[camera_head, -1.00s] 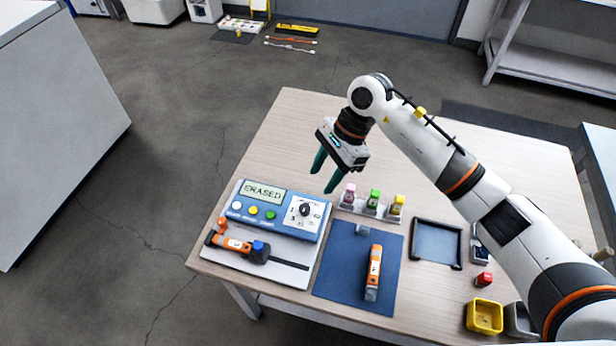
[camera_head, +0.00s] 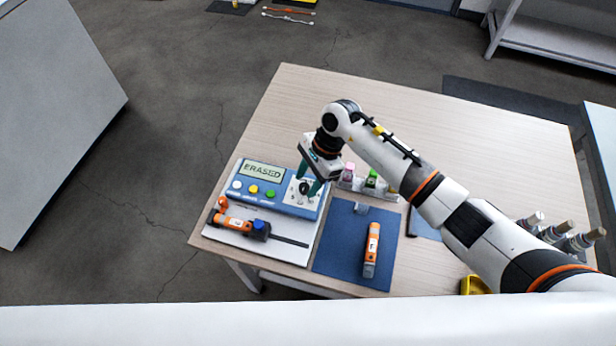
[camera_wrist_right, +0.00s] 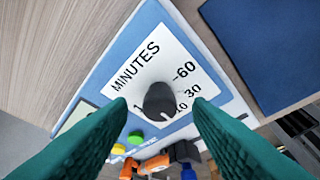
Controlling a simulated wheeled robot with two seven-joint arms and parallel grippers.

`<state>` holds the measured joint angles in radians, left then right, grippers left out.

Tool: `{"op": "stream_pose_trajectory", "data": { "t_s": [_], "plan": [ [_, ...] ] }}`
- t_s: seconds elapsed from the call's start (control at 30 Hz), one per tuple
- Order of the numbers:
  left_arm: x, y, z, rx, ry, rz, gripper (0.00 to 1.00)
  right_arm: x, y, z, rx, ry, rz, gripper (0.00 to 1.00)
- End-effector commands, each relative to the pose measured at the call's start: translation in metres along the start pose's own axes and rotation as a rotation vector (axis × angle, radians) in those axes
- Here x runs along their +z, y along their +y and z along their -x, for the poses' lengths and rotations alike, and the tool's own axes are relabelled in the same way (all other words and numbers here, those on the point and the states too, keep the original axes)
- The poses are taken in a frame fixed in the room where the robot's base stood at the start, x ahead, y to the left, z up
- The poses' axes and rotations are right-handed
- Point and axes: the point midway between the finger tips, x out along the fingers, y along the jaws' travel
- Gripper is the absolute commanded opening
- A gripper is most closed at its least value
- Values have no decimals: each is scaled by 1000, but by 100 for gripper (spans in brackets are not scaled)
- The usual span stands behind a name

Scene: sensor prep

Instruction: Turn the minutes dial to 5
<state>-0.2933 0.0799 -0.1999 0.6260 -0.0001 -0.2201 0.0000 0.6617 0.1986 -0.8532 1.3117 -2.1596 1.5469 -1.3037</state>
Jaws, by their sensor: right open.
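The minutes dial (camera_wrist_right: 159,98) is a dark round knob on a white plate printed MINUTES, with 60, 30, 10 and a 1 legible around it. The dial (camera_head: 304,188) is on the right of the blue console (camera_head: 236,190), whose screen (camera_head: 262,171) reads ERASED. My right gripper (camera_head: 309,184) is open, pointing down over the dial. In the wrist view its green fingers (camera_wrist_right: 160,104) lie either side of the knob, with visible gaps; contact cannot be confirmed. My left gripper is not in view.
White, yellow and green buttons line the console's front left. An orange tool (camera_head: 234,223) lies before it, and another (camera_head: 372,250) lies on the blue mat (camera_head: 344,267). Small bottles (camera_head: 371,179) stand close right of the gripper. The table's back is clear.

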Motion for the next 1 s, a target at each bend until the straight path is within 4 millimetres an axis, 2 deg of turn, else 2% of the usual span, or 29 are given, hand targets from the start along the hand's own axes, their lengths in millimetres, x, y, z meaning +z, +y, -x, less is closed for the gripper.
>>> {"op": "stream_pose_trajectory", "data": {
  "t_s": [0.3, 0.6, 1.0],
  "plan": [
    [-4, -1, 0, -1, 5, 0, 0, 0, 0, -3, 1, 0, -1, 46],
    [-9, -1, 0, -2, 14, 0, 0, 0, 0, -3, 1, 0, -1, 2],
    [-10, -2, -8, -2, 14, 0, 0, 2, -2, -4, 37, -2, -87, 2]
  ]
}}
